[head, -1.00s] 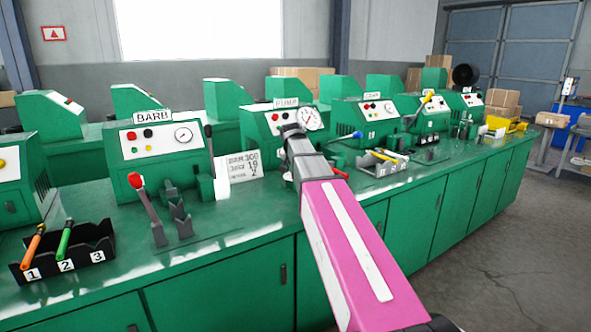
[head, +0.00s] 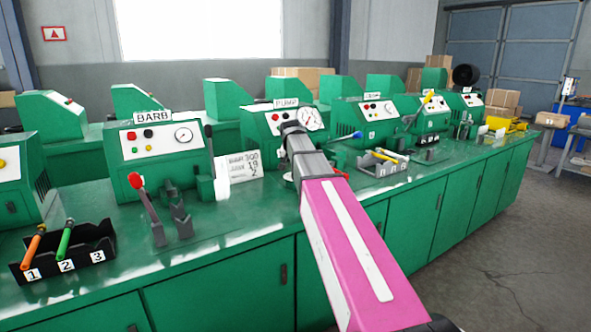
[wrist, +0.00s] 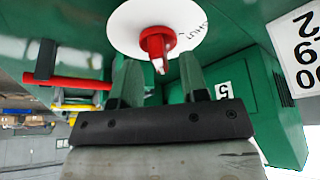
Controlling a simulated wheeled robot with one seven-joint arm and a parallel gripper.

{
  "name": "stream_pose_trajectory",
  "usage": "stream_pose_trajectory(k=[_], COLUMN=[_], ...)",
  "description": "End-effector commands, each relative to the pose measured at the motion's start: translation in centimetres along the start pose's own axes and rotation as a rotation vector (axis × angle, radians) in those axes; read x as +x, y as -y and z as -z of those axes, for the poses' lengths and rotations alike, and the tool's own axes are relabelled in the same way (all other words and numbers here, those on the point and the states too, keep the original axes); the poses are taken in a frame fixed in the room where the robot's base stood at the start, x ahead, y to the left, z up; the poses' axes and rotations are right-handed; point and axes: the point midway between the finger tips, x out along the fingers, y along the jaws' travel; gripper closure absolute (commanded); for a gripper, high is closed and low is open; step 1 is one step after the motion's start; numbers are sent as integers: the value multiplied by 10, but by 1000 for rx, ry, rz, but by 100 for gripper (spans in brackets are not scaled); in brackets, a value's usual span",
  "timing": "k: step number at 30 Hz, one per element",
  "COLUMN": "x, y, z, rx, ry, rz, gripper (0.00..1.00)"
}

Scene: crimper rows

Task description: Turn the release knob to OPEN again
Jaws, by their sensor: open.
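The release knob (wrist: 157,45) is red with a pale pointer tip, set at the middle of a round white dial (wrist: 125,28). In the wrist view part of a word that looks like SHUT shows at the dial's right edge; I see no OPEN mark. The pointer tip points down in that view, towards my gripper. My gripper (wrist: 158,80) is open, its two fingers apart, one on each side below the knob. I see no clear contact. In the head view my gripper (head: 292,128) is in front of the PUMP machine (head: 258,122), and the knob is hidden behind my arm.
The BARB machine (head: 160,143) stands left, with a red-knobbed lever (head: 146,205) before it. A white number card (head: 239,166) stands between the machines. A black rack (head: 95,240) holds orange and green tools at the front left.

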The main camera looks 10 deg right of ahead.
Motion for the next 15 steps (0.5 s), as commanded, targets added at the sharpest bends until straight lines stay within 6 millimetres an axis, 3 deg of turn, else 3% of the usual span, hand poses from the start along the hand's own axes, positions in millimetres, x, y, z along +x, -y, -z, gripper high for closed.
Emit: stream_pose_trajectory(k=[9, 15], x=[-56, -82], y=[0, 0], z=[0, 0], rx=[1, 1], ry=[-2, -1], rz=[1, 0], gripper=[60, 60])
